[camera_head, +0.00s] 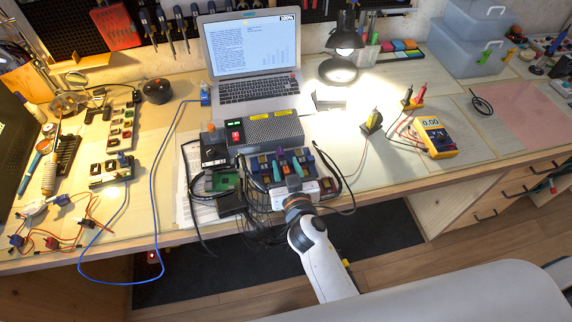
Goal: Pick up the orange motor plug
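My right gripper (286,167) reaches in from the bottom over the front of a rack of small coloured plugs (266,159). Its two teal fingers look apart, pointing away from its white body, among the plugs. I cannot tell whether they touch a plug. The plugs look dark, purple, blue and brownish orange; they are too small to tell which is the orange motor plug. A small orange piece (211,127) shows on top of the black box left of the power supply. My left gripper is not in view.
A grey power supply (272,131) stands behind the rack, with a laptop (253,62) further back. Black cables loop around the rack. A blue cable (153,190) hangs over the front edge at left. A yellow multimeter (436,137) lies to the right.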

